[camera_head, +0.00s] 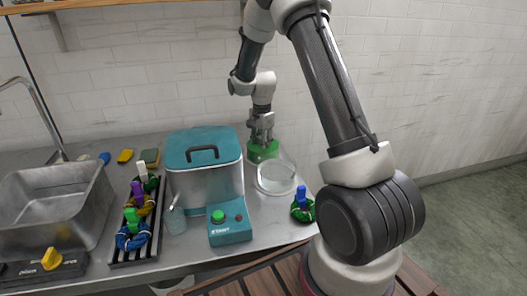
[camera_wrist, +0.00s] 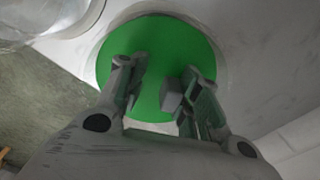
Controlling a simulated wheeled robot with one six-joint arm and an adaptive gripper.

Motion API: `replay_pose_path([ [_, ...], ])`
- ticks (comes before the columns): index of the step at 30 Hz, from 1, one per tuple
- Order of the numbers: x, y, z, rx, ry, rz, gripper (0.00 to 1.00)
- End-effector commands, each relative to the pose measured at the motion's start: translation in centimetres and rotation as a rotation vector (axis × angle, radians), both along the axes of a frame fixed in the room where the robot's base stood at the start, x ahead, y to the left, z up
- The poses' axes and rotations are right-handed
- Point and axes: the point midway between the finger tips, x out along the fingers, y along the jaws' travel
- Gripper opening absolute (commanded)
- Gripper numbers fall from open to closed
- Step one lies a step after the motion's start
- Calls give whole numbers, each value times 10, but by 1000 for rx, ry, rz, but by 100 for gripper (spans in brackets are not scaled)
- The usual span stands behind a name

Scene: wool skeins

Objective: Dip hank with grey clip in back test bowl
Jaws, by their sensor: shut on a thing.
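The back test bowl (camera_head: 257,153) stands behind the clear front bowl and holds bright green liquid, a round green disc (camera_wrist: 150,45) in the wrist view. My gripper (camera_head: 262,138) points down over this bowl; its two fingers (camera_wrist: 163,78) show in the wrist view. It is shut on a small grey block, the grey clip (camera_wrist: 172,97), above the green surface. The hank under the clip cannot be made out; it is hidden by the clip and fingers or lies in the green.
The clear front bowl (camera_head: 276,178) stands close in front. A teal-lidded pot (camera_head: 204,183) is to the left, with a teal timer box (camera_head: 230,224) before it. A black rack (camera_head: 118,257) holds hanks with clips. A blue-clipped hank (camera_head: 302,208) lies at the right edge.

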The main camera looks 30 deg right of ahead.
Motion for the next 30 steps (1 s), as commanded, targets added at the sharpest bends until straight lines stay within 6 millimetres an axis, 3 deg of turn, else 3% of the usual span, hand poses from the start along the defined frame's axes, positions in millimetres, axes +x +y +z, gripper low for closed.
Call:
replay_pose_path([
  [1, -20, 4, -15, 8, 55, -9, 0],
  [26, -15, -11, -6, 6, 55, -7, 0],
  [30, -14, -12, 3, 5, 51, -7, 0],
])
